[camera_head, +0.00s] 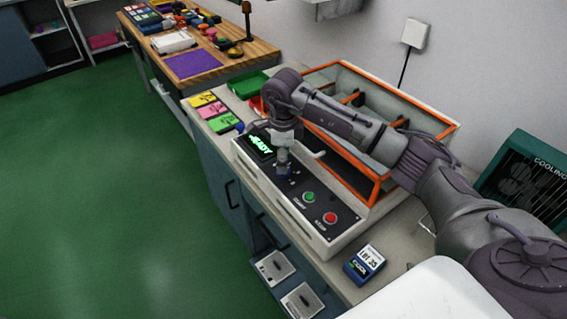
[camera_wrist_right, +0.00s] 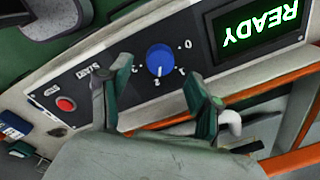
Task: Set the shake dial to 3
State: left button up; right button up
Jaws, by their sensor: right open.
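The shake dial is a round blue knob (camera_wrist_right: 160,60) on the dark face of a control panel, with the marks 0 to 3 around it. Its white pointer line appears to lie towards the 2. My right gripper (camera_wrist_right: 150,85) is open, its two fingers apart on either side of the dial in the wrist view; I cannot tell whether they touch it. In the head view the right gripper (camera_head: 283,168) is over the panel (camera_head: 325,207) and mostly hides the dial. My left gripper is not in view.
A lit READY display (camera_wrist_right: 258,24) is beside the dial. A green button (camera_head: 309,197) and a red button (camera_head: 330,218) are on the panel. An orange-framed clear enclosure (camera_head: 377,190) stands behind. A blue-and-white lot box (camera_head: 364,263) lies at the near end.

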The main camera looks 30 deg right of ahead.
jog(key=shift+w+f, duration=0.1)
jog(key=shift+f, duration=1.9)
jog(key=c, duration=1.1)
jog(key=shift+c, duration=0.2)
jog(key=shift+m, duration=1.3)
jog(key=m+b, duration=0.1)
jog(key=m, duration=0.2)
jog(key=shift+w, duration=0.1)
jog(key=m+b, duration=0.1)
jog(key=m, duration=0.5)
jog(key=shift+g, duration=0.3)
jog(key=shift+r+m, duration=0.1)
jog(key=shift+m, duration=0.2)
